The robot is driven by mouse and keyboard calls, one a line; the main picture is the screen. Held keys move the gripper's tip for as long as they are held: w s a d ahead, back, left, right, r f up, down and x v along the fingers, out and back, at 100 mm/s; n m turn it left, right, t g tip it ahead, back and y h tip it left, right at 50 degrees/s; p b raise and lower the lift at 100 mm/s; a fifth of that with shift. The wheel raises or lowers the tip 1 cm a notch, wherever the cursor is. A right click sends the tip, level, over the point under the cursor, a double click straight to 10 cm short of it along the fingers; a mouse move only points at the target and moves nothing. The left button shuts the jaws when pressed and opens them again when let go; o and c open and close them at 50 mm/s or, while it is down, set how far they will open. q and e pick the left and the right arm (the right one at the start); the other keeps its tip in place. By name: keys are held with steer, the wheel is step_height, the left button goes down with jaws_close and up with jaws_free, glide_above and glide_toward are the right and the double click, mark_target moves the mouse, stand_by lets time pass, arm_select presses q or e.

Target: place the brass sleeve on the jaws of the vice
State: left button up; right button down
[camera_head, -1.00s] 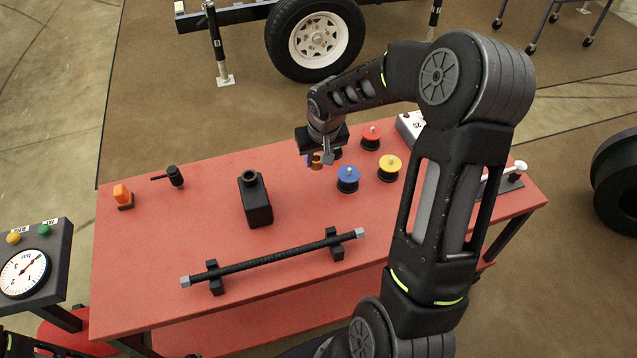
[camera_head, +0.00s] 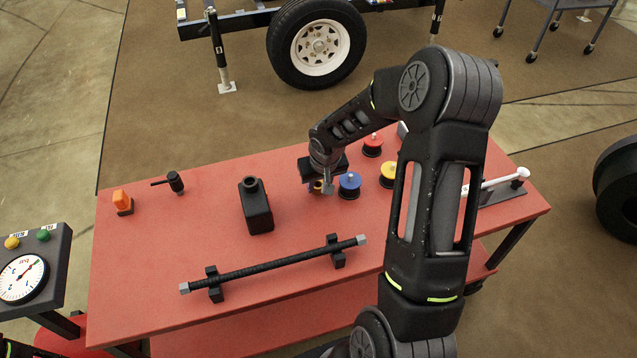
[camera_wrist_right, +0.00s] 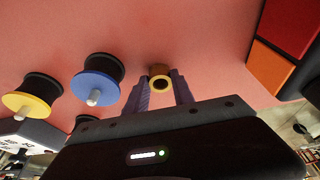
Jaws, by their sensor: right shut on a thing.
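The brass sleeve (camera_head: 317,187) is a short ring held between the fingers of my right gripper (camera_head: 318,185), beside the blue-topped spool. Whether the sleeve touches the red table top, I cannot tell. A small black fitting with a side handle (camera_head: 175,183) stands at the back left of the table. My left gripper is not in view.
A blue-topped spool (camera_head: 349,183) is close right of the gripper. Red-topped (camera_head: 373,144) and yellow-topped (camera_head: 387,172) spools stand behind and right. A black bottle (camera_head: 256,207) stands left; a dark bar (camera_head: 275,263) rests on two supports in front. The red table (camera_head: 150,250) is bare front left.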

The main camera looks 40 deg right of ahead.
steer(key=shift+f, duration=0.15)
steer(key=c, duration=1.1)
jaws_free()
steer(key=shift+r, duration=0.35)
steer(key=p+v, duration=0.1)
steer(key=v, duration=1)
steer(key=shift+s+r, duration=0.2)
steer(key=shift+r, duration=0.15)
steer(key=shift+o, duration=0.5)
